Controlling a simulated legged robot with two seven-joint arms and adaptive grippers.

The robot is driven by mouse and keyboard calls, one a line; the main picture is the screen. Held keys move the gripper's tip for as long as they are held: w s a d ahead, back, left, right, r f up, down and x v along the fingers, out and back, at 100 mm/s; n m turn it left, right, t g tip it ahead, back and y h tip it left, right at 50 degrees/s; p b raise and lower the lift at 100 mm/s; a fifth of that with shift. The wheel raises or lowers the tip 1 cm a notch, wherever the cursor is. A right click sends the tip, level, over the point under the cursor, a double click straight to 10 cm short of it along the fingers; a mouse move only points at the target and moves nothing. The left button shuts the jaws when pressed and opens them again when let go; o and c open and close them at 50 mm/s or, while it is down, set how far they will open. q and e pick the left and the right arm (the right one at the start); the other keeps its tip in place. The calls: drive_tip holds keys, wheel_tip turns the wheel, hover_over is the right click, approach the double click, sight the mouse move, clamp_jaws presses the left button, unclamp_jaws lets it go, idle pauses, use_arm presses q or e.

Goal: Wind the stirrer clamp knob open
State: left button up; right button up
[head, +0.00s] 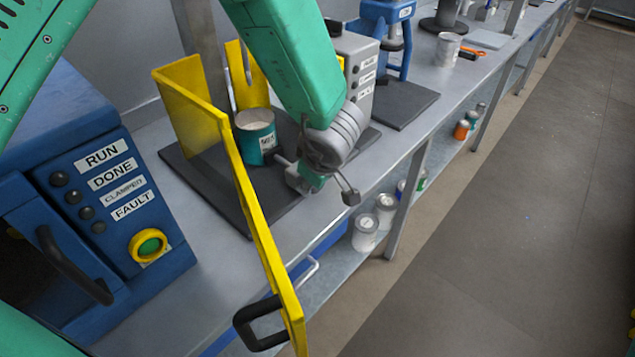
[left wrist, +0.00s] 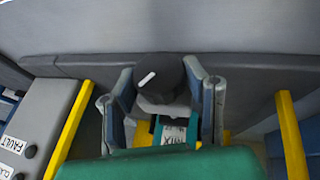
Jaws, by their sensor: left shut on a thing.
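The clamp knob (left wrist: 167,73) is a dark, round knob with a white pointer mark, seen in the left wrist view. My left gripper (left wrist: 163,104) has a finger on each side of it and is shut on it. In the head view my left gripper (head: 313,180) is beside the teal MIX can (head: 258,143), at the stirrer. The knob is hidden there behind the gripper and wrist. The can's label also shows in the left wrist view (left wrist: 174,134), below the knob. My right gripper is in neither view.
A yellow guard (head: 252,205) with a black handle (head: 262,322) stands open along the left of the gripper. A blue machine (head: 110,200) with RUN, DONE, CLAMPED and FAULT labels is at left. A grey labelled box (head: 360,70) stands behind. Cans (head: 365,232) sit on the lower shelf.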

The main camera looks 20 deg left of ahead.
use_arm(q)
drive_tip(key=shift+w+a+r, duration=0.2)
drive_tip(key=shift+w, duration=0.1)
drive_tip(key=o, duration=1.1)
drive_tip(key=shift+o, duration=0.3)
drive_tip(key=shift+f, duration=0.15)
drive_tip(key=shift+s, duration=0.1)
drive_tip(key=v, duration=1.1)
drive_tip(key=shift+r, duration=0.4)
drive_tip(key=shift+s, duration=0.1)
